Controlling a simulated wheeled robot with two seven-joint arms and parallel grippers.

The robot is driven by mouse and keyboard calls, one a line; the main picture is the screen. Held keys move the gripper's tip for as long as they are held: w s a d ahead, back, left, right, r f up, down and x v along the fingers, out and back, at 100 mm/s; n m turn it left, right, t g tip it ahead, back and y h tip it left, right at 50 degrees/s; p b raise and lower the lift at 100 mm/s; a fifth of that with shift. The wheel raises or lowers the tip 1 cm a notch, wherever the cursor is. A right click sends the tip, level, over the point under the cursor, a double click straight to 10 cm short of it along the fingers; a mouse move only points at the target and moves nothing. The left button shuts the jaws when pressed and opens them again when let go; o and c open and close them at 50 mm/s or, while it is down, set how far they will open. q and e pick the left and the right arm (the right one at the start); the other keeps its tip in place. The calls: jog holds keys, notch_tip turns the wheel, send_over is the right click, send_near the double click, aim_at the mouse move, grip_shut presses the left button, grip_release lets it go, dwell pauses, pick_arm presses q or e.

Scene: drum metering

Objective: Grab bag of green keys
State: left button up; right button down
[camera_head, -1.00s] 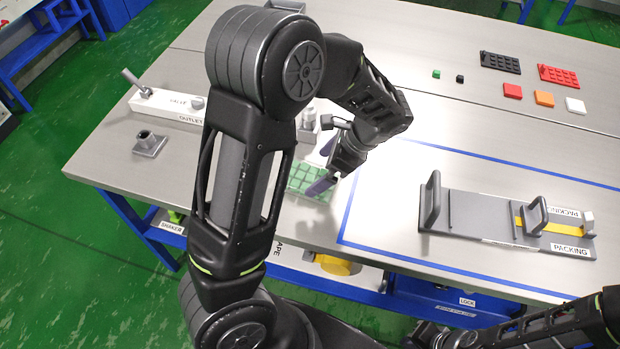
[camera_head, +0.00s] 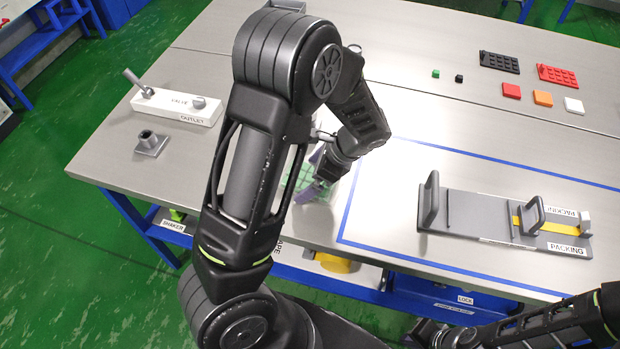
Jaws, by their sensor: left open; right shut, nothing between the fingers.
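The bag of green keys (camera_head: 302,180) lies on the table left of the blue-lined area, partly hidden by my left arm and fingers. My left gripper (camera_head: 315,172) points down over the bag with its purple-grey fingers apart, one near the bag's right side. Whether the fingers touch the bag I cannot tell. My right gripper (camera_head: 425,334) is at the bottom edge, below the table front, away from the bag; its fingertips are hard to make out.
A grey packing fixture (camera_head: 470,215) with upright handles stands inside the blue outline. Small coloured blocks and plates, including a red plate (camera_head: 557,76), lie at the back right.

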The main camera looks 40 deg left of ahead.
aim_at(310, 176)
pick_arm(q)
jog(key=shift+c, duration=0.4)
jog(key=c, duration=1.2)
jog(key=shift+o, duration=0.2)
notch_tip(310, 176, up, 10)
jog(key=shift+r+b, duration=0.1)
jog(key=shift+b, duration=0.4)
